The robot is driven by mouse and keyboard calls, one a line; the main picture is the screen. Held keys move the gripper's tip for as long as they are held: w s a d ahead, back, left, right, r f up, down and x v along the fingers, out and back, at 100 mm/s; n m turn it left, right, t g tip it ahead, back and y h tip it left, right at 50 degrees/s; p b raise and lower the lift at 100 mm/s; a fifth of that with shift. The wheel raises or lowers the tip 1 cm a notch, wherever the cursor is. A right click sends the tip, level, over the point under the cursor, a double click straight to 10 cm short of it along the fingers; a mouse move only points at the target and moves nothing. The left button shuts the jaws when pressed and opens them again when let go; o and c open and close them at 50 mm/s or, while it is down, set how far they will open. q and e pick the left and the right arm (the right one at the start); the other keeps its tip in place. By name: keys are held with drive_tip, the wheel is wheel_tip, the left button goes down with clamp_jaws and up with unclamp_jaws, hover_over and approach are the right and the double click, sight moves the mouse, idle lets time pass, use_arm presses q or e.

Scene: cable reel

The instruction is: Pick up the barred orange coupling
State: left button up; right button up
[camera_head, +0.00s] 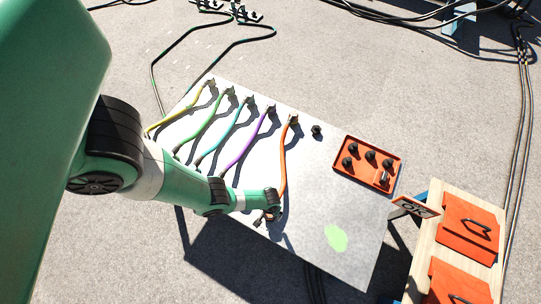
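An orange cable (283,165) lies on the white table, with a grey connector at its upper end. Its lower end runs to my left gripper (268,217), which is low over the table. The gripper's fingers are too small and too covered by the wrist to tell whether they are open or shut, or whether they touch the cable. No bars can be made out on any coupling at this size. A dark coupling (316,130) stands alone on the table. An orange tray (400,160) holds several dark couplings and a paler one (384,178). My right gripper is not in view.
Purple (247,146), teal, green and yellow cables lie left of the orange one, partly behind my arm. A green patch (335,238) marks the table's front right. A wooden bench (424,240) with orange panels and a small sign (412,207) stands at the right.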

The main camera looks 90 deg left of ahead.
use_arm(q)
clamp_jaws()
idle(0.5)
drive_tip(key=shift+r+p, duration=0.5)
drive_tip(key=shift+p, duration=0.1)
wheel_tip(320, 180, up, 3)
drive_tip(key=shift+f+p, duration=0.1)
drive_tip(key=shift+p, duration=1.15)
drive_tip(key=s+a+r+p, duration=0.3)
drive_tip(key=s+r+p, duration=0.5)
drive_tip(key=s, duration=0.5)
drive_tip(key=shift+s+r, duration=0.3)
drive_tip(key=shift+r, duration=0.25)
